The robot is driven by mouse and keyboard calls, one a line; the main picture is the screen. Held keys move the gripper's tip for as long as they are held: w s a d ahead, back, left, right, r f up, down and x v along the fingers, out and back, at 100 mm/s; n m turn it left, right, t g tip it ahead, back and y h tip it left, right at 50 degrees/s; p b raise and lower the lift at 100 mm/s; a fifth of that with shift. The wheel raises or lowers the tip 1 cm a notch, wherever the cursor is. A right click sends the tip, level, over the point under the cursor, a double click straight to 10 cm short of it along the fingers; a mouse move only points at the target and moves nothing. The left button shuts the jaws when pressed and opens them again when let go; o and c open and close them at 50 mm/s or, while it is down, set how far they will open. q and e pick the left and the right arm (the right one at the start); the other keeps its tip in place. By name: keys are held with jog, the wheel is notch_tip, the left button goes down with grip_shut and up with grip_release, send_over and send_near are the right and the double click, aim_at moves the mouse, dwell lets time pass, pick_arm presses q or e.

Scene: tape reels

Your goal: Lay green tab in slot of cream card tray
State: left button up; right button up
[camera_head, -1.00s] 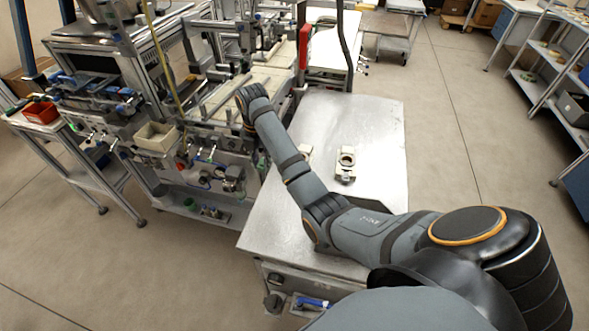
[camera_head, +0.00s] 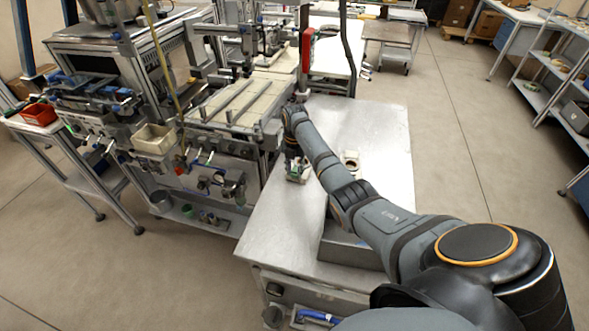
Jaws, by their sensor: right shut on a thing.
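My right arm reaches in from the lower right over the metal table. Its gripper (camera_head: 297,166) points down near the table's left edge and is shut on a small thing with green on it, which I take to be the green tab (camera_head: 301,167). Small pale and grey parts show around and under the fingertips, too small to tell apart. A small cream block with a round opening (camera_head: 351,160) stands right of the forearm. I cannot tell which piece is the cream card tray; the arm hides part of the table. My left gripper is out of view.
The metal table (camera_head: 380,130) is clear on its right side and front left. A grey box (camera_head: 349,252) stands under my forearm. A machine with a cream bed (camera_head: 243,100) adjoins the table at the left. A cream bin (camera_head: 154,138) and red bin (camera_head: 39,114) are farther left.

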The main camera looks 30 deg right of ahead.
aim_at(295, 173)
jog(key=shift+f, duration=0.3)
jog(key=shift+f, duration=0.6)
jog(key=o, duration=0.7)
jog(key=shift+r, duration=0.1)
notch_tip(295, 173, up, 13)
jog(key=shift+r+b, duration=0.1)
jog(key=shift+b, duration=0.85)
